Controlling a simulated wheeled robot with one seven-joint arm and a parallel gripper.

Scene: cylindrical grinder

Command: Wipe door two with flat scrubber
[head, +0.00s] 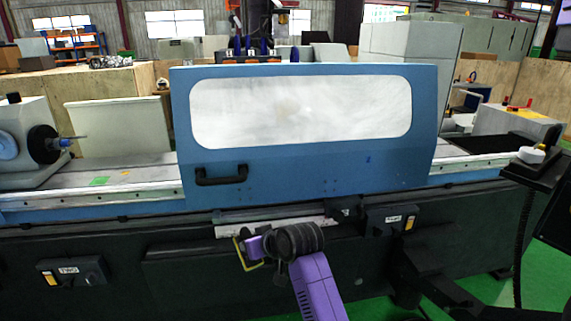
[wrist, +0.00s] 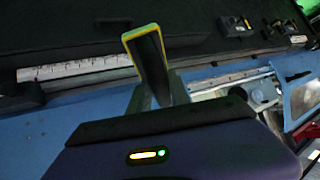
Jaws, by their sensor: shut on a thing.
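My gripper (head: 246,248) is in front of the machine's dark base in the head view, below the blue door. It is shut on a flat scrubber (head: 239,262), of which a thin yellow edge shows. In the wrist view the scrubber (wrist: 150,62) is a dark flat piece with a yellow-green rim, standing out from the gripper (wrist: 153,97). The blue sliding door (head: 310,172) has a wide, whitish, smudged window (head: 300,110) and a black handle (head: 221,176) at lower left. The scrubber is apart from the door. No number on the door is legible.
Small labelled boxes (head: 72,271) and (head: 391,218) sit on the dark base. A grey spindle unit (head: 30,143) stands at left on the machine bed. A black panel on an arm (head: 540,167) juts in at right. Green floor shows at lower right.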

